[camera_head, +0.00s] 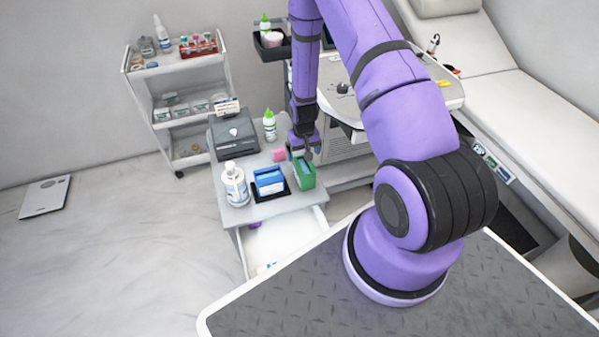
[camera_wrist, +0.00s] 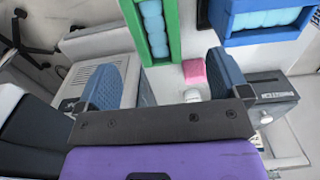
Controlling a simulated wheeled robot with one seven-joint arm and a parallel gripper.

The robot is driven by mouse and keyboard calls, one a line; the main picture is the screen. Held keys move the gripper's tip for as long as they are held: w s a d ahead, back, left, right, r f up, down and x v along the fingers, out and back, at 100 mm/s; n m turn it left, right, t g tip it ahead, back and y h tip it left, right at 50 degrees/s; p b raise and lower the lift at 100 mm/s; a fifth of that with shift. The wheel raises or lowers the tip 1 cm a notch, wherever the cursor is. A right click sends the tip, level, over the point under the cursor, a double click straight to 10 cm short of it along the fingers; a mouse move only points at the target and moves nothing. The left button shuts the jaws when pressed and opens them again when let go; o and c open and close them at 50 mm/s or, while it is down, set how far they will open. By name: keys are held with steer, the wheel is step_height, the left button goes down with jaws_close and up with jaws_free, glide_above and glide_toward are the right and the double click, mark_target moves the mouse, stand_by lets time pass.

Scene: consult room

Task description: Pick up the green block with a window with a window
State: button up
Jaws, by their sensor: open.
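The green block with a window (camera_head: 305,176) stands on the small white cart, to the right of a blue box. In the wrist view the green block (camera_wrist: 175,32) is at the top middle, with light-blue rolls showing in its window. My gripper (camera_head: 303,152) is just behind and above the green block in the head view. In the wrist view its two blue-grey fingers (camera_wrist: 163,72) are wide apart with nothing held. The block shows above the gap between them, and I cannot tell its exact distance from the fingertips.
The similar blue box (camera_head: 268,184) stands close beside the green block. A pink block (camera_head: 279,155), a white pump bottle (camera_head: 234,186), a green-capped bottle (camera_head: 269,126) and a dark grey device (camera_head: 235,138) share the cart top (camera_head: 240,213). An open drawer (camera_head: 285,240) is below.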

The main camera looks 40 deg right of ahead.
mark_target(304, 167)
step_height(304, 167, down, 4)
steer(key=shift+f, duration=0.1)
steer(key=shift+d+f, duration=0.15)
steer(key=shift+f, duration=1.25)
steer(key=shift+d+f, duration=0.1)
steer(key=shift+f, duration=1.25)
steer(key=c, duration=1.4)
